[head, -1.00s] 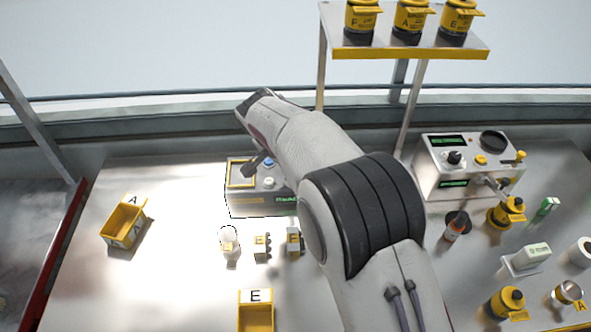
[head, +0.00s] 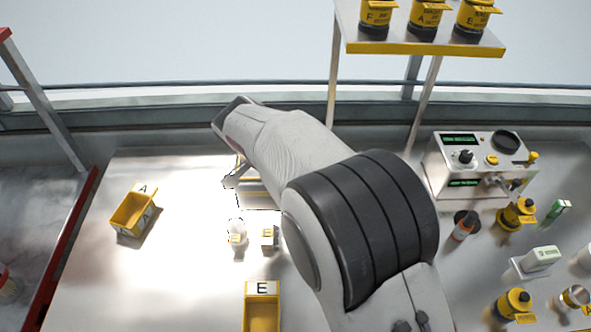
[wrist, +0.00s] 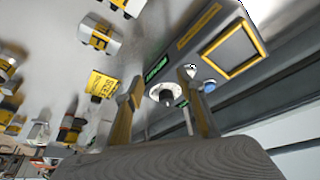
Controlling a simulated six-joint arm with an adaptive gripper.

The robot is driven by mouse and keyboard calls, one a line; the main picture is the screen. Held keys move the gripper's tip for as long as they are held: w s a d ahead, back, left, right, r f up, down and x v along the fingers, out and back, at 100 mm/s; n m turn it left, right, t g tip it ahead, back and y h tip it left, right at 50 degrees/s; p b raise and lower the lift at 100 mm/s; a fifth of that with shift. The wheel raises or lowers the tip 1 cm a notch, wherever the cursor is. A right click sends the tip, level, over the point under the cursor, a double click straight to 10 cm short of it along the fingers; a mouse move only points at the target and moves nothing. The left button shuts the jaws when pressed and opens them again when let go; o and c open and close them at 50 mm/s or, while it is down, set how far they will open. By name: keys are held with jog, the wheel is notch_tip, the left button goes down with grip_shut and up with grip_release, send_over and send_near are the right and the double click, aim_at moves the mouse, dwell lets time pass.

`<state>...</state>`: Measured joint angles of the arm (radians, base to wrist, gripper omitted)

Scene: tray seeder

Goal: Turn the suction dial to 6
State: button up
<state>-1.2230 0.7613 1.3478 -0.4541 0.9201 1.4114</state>
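The grey device with a yellow-framed square panel (wrist: 235,50) is close in front of my gripper in the wrist view. On it, a white round dial with a dark knob (wrist: 167,96) shows between my two fingers; its numbers and pointer are too small to read. My gripper (wrist: 163,82) is open, with the fingers apart on either side of the dial in the picture. I cannot tell whether they touch the knob. In the head view my arm hides most of this device, and only one dark fingertip shows at its left.
A blue button (wrist: 209,86) and a green display (wrist: 157,68) sit near the dial. Another instrument box (head: 432,165) with knobs stands at right. Yellow bins (head: 134,210) (head: 262,318), a small white bottle (head: 237,228) and a shelf of yellow jars (head: 425,48) are around.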

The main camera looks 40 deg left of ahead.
jog(key=shift+s+d, duration=0.15)
jog(key=shift+s, duration=2.1)
jog(key=w+r+n+y, duration=0.1)
jog(key=w+r+n, duration=0.4)
jog(key=w, duration=0.5)
jog(key=shift+d+r+y, duration=0.4)
jog(key=shift+r, duration=0.05)
jog(key=shift+w, duration=0.1)
jog(key=shift+x, duration=3.9)
jog(key=shift+s, duration=0.2)
grip_shut()
